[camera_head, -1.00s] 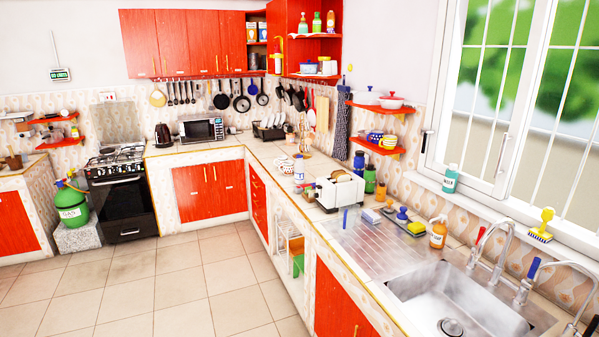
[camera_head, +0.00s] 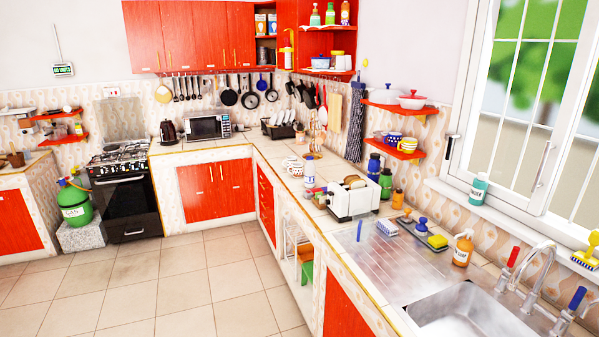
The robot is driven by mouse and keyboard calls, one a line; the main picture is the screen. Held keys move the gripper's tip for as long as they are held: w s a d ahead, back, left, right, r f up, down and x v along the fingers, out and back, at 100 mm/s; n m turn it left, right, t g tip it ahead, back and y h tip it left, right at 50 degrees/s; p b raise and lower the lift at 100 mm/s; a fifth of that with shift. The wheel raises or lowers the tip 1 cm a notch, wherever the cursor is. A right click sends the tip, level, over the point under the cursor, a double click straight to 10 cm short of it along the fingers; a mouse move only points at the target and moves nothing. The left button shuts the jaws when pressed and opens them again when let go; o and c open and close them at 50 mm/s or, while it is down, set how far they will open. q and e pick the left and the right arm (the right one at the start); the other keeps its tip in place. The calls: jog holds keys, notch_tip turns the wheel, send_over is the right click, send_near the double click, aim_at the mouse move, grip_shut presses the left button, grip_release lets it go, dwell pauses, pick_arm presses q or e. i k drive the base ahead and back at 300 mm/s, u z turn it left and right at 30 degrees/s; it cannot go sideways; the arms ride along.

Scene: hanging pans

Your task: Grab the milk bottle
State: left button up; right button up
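A white bottle with blue on it (camera_head: 309,173), which looks like the milk bottle, stands upright on the counter, left of the white toaster (camera_head: 353,200). It is small in the view and its label cannot be read. Neither of my grippers is in view, and nothing is touching the bottle.
The counter runs along the right past a metal sink (camera_head: 462,315) and a soap bottle (camera_head: 462,249). Several cups (camera_head: 294,167) stand behind the bottle. A stove (camera_head: 122,190) and gas cylinder (camera_head: 74,208) are at the left. The tiled floor (camera_head: 190,275) is clear.

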aim_at(309, 175)
jog(key=u, duration=0.2)
jog(key=i, duration=2.05)
jog(key=u, duration=0.35)
jog(key=i, duration=1.7)
